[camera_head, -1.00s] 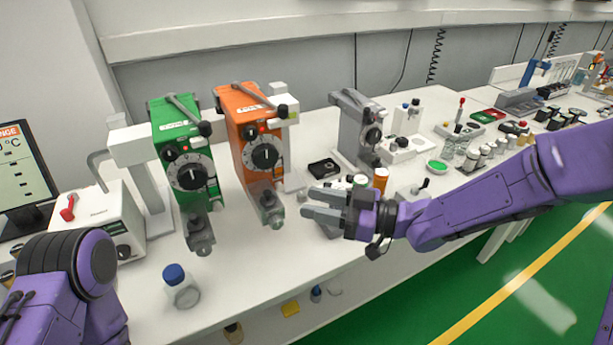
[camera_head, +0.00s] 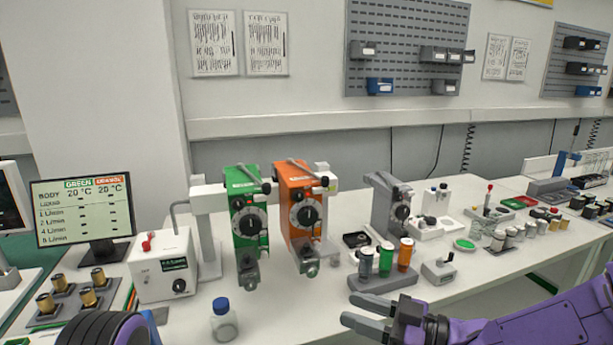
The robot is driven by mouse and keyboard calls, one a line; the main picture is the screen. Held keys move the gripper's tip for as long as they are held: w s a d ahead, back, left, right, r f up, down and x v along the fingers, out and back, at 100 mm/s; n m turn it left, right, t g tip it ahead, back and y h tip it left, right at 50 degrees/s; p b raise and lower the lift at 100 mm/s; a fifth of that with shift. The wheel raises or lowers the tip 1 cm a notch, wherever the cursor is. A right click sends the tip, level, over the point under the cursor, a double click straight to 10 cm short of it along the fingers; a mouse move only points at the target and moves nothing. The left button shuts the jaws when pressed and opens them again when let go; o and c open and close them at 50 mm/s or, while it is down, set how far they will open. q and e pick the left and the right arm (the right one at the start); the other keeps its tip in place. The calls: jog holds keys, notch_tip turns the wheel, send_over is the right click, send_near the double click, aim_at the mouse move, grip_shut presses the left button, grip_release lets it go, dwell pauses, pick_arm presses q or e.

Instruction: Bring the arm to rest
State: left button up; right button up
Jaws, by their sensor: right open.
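My right gripper (camera_head: 365,318) is open and empty. It hangs over the front edge of the white bench at the lower middle, its arm coming in from the right. It is in front of a grey rack (camera_head: 385,283) holding grey, green and orange capped vials. A green vaporizer (camera_head: 246,220) and an orange vaporizer (camera_head: 301,213) stand side by side behind it to the left. Of my left arm only a dark rounded link shows at the bottom left; the left gripper is out of view.
A blue-capped bottle (camera_head: 223,322) stands near the front edge. A white box with a red lever (camera_head: 163,265) and a monitor (camera_head: 83,212) are at the left. A grey unit (camera_head: 388,207) and small bench items fill the right. Pegboards (camera_head: 405,47) hang on the wall.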

jog(key=d+f+m+t+h, duration=0.2)
jog(key=d+f+m+h, duration=0.5)
jog(key=f, duration=0.3)
jog(key=d+f+m+t+h, duration=0.3)
jog(key=d+f+m+h, duration=0.35)
jog(key=f+m, duration=0.25)
jog(key=s+d+f+m+g+h, duration=0.1)
jog(key=s+d+f+g+h, duration=0.1)
jog(key=s+f, duration=0.4)
jog(key=s+d+f+m+g+h, duration=0.1)
jog(key=s+d+f+g+h, duration=0.1)
jog(key=s+f+g, duration=0.2)
jog(key=s+d+f+m+g+h, duration=0.1)
jog(key=s+d+f+g+h, duration=0.1)
jog(key=s+f, duration=0.7)
jog(key=s+d+g, duration=0.1)
jog(key=s, duration=0.7)
jog(key=shift+f+m+g, duration=0.25)
jog(key=shift+m+g, duration=0.05)
jog(key=shift+m, duration=0.1)
